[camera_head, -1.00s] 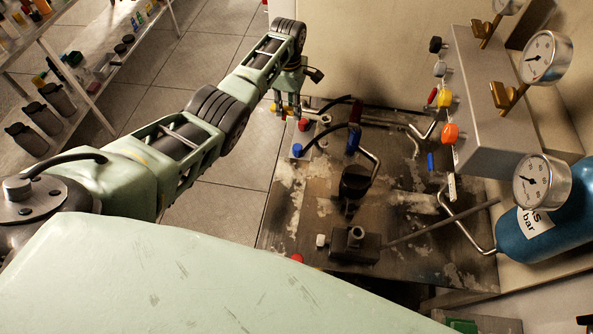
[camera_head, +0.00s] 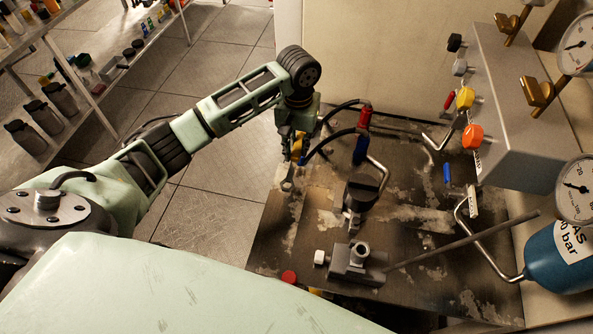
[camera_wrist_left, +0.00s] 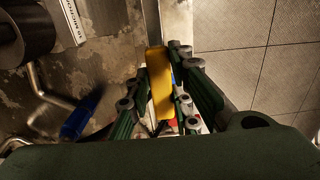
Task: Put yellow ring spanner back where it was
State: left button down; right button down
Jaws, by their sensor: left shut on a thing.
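The yellow ring spanner (camera_wrist_left: 161,84) is between the fingers of my left gripper (camera_wrist_left: 160,100) in the left wrist view, with its flat yellow handle running lengthwise. In the head view my left gripper (camera_head: 296,150) is shut on it, at the left back edge of the workbench. A bit of its yellow (camera_head: 298,149) shows between the fingers. A grey ring-shaped piece (camera_head: 287,185) shows just below the fingers; I cannot tell for sure that it is the spanner's end. My right gripper is not in view.
A panel with coloured knobs (camera_head: 473,137) and a blue cylinder (camera_head: 560,255) stand right. Tiled floor lies left.

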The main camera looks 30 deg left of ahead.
aim_at(297, 169)
pick_arm(q)
notch_tip(297, 169, down, 8)
jog(key=shift+r+p, duration=0.1)
jog(key=shift+p, duration=0.3)
jog(key=c, duration=1.6)
grip_release()
jog(key=shift+o, duration=0.2)
notch_tip(297, 169, up, 12)
jog(key=shift+b, duration=0.55)
